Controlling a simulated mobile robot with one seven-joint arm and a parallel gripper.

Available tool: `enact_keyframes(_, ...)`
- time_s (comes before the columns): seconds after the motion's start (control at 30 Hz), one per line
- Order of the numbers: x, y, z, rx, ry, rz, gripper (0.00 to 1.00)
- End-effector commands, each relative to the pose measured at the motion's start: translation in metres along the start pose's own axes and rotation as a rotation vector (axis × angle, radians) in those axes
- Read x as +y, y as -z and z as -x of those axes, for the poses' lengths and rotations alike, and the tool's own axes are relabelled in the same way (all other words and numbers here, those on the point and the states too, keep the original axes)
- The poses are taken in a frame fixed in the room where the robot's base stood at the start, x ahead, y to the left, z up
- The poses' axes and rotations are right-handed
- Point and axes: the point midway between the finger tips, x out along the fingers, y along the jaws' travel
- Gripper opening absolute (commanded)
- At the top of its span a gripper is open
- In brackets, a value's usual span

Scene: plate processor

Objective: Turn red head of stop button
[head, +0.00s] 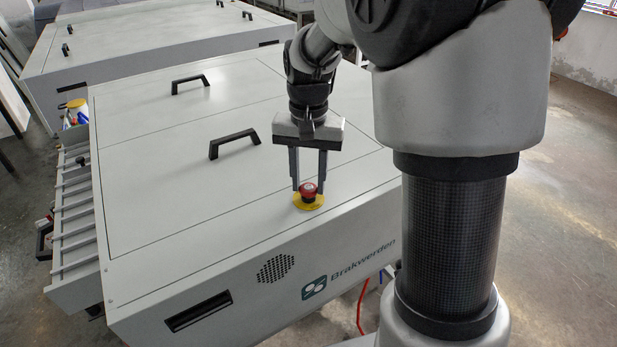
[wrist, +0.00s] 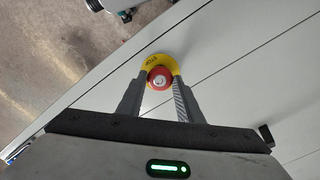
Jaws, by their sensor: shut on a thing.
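The stop button has a red head (head: 308,189) above a round yellow base plate (head: 309,203), on top of the grey machine near its front edge. In the wrist view the red head (wrist: 160,79) lies between my fingertips, with the yellow plate (wrist: 153,62) partly hidden under it. My gripper (head: 309,188) points down from above, with one finger on each side of the head. It is shut on the red head. The wrist view shows my gripper (wrist: 160,80) with both fingertips against the head's sides.
The grey machine's flat top (head: 170,185) has two black handles, a nearer one (head: 234,143) and a farther one (head: 190,84). An open drawer (head: 75,225) juts out at the left. A second grey machine (head: 150,38) stands behind. The top around the button is clear.

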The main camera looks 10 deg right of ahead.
Motion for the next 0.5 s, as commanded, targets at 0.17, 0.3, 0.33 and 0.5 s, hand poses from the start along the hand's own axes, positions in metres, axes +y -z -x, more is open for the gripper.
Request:
enact_keyframes(0.17,-0.0005,0.0007,0.0016,0.003,0.001,-0.117,0.1)
enact_keyframes(0.3,-0.0003,0.0009,0.0016,0.003,0.001,-0.19,0.1)
enact_keyframes(0.33,-0.0003,0.0009,0.0016,0.003,0.001,-0.203,0.1)
enact_keyframes(0.5,-0.0002,0.001,0.0015,0.004,0.001,-0.253,0.1)
